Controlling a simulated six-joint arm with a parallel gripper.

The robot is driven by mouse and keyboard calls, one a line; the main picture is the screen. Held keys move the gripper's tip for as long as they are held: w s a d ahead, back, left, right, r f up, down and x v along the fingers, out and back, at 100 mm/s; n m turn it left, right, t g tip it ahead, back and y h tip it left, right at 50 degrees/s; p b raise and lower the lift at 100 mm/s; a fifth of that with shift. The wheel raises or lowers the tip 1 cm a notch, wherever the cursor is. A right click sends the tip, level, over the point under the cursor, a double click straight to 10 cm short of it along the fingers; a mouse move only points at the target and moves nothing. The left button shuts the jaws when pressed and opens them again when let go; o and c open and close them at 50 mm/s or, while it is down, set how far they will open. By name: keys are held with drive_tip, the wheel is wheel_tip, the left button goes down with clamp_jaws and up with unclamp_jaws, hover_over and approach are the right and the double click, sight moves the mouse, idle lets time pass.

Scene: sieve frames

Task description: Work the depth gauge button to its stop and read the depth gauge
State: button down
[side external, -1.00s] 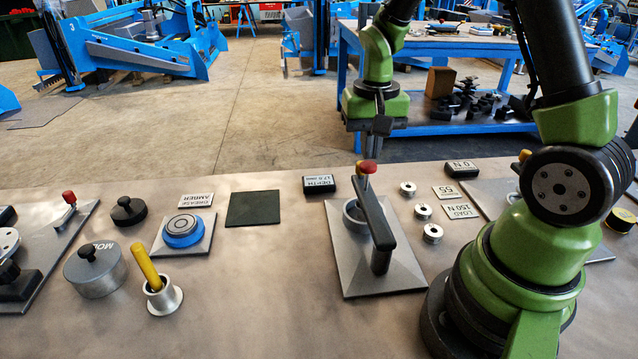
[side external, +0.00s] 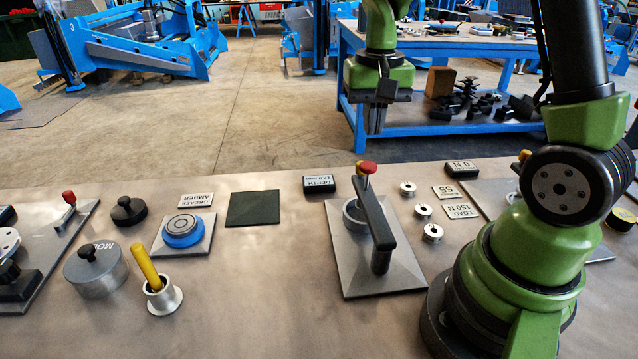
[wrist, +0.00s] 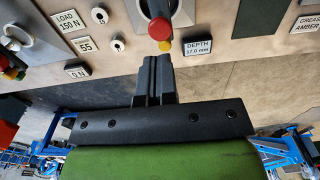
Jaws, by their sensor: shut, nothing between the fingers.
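The depth gauge (side external: 319,184) is a small dark block with a white face on the bench; in the wrist view its display (wrist: 198,47) reads DEPTH 17.0 mm. Left of it in the wrist view, a red button (wrist: 160,28) with a yellow piece beside it sits at the end of a dark arm over a ring on a grey plate. The same red button (side external: 367,167) shows in the side view. My gripper (side external: 376,128) is shut and empty, raised above and apart from the button. In the wrist view its fingers (wrist: 154,62) point toward the button.
Metal rings (side external: 423,211) and label plates (side external: 461,211) reading LOAD 150 N and 55 lie right of the fixture. A dark square pad (side external: 253,208), a blue round piece (side external: 183,231) and a yellow-handled cup (side external: 160,297) stand to the left.

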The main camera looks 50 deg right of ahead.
drive_tip(key=shift+r, duration=0.1)
wheel_tip(320, 180, up, 4)
drive_tip(key=shift+f, duration=0.1)
idle(0.4)
drive_tip(key=s+a+r+n+t+y, duration=0.2)
drive_tip(key=s+a+r+n+t, duration=0.3)
drive_tip(key=s+a, duration=0.6)
wheel_tip(320, 180, up, 3)
drive_tip(key=shift+s+a+f+t, duration=0.2)
drive_tip(key=shift+s+a+t, duration=0.25)
drive_tip(key=shift+t, duration=0.65)
